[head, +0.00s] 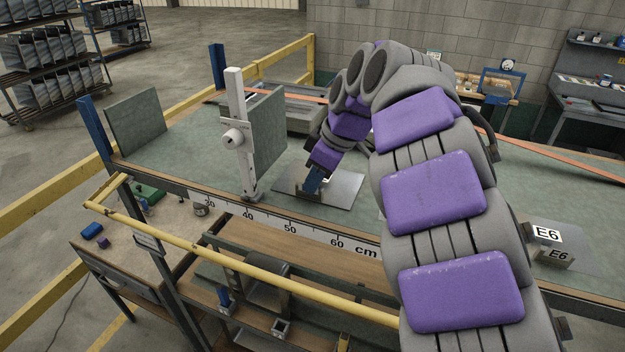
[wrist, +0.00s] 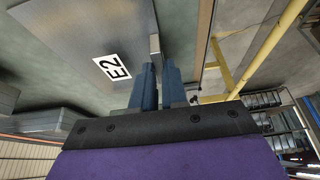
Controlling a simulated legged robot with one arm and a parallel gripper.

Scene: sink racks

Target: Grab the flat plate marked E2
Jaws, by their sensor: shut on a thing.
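The flat grey metal plate marked E2 (head: 345,188) lies on the green bench top near its front edge in the head view. A small upright block or tab (wrist: 155,46) stands at the plate's edge. My gripper (head: 312,186) reaches down over the plate from above. In the wrist view its blue fingers (wrist: 158,72) are shut on the plate's tab. The exact contact is partly hidden by the fingers.
A white height gauge (head: 240,140) and an upright green panel (head: 267,130) stand left of the plate. A centimetre ruler (head: 290,227) runs along the bench front, beside a yellow rail (head: 240,265).

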